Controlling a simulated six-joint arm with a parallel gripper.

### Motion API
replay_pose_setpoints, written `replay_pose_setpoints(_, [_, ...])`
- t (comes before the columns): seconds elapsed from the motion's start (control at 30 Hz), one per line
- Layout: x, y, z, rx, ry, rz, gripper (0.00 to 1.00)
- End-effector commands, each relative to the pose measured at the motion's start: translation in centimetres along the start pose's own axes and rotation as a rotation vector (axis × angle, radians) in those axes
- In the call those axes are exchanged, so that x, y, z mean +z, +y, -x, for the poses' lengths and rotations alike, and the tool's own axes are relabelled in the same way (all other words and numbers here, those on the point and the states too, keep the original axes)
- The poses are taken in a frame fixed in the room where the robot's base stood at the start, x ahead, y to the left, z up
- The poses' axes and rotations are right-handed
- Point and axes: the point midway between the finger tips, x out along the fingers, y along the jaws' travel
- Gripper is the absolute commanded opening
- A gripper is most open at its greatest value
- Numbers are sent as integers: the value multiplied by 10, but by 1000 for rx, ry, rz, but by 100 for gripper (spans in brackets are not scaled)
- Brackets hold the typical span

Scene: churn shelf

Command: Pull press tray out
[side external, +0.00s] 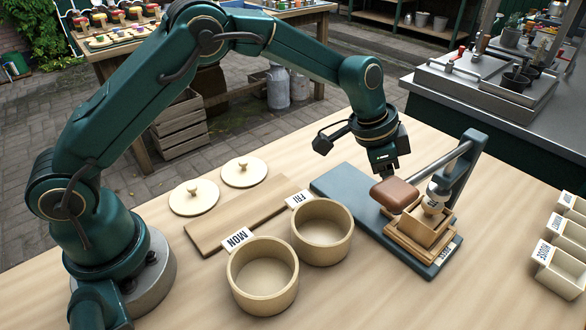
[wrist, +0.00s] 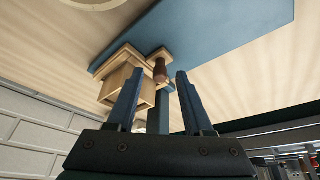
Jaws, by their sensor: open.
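The press has a blue-grey base plate (side external: 340,188), which also fills the top of the wrist view (wrist: 225,40). On it sits the wooden press tray (side external: 402,238) with a square wooden box (side external: 418,228) on top. My gripper (side external: 383,166) is open just above this handle. In the wrist view, a brown knob (wrist: 160,70) by the tray edge (wrist: 105,66) appears between the fingers. Contact cannot be told.
Two round wooden tubs (side external: 262,272) (side external: 322,232), with MON and FRI labels nearby, stand left of the press. A wooden board (side external: 235,215) and two round lids (side external: 194,197) lie behind them. Labelled boxes (side external: 562,268) line the right edge. Bare table lies in front.

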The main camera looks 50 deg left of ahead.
Motion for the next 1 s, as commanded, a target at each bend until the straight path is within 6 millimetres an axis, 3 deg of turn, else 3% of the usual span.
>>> replay_pose_setpoints(0.3, [0, 0, -4, 0, 0, 0, 51])
replay_pose_setpoints(0.43, [0, 0, -3, 0, 0, 0, 2])
replay_pose_setpoints(0.47, [0, 0, -3, 0, 0, 0, 0])
replay_pose_setpoints(1.0, [0, 0, -3, 0, 0, 0, 0])
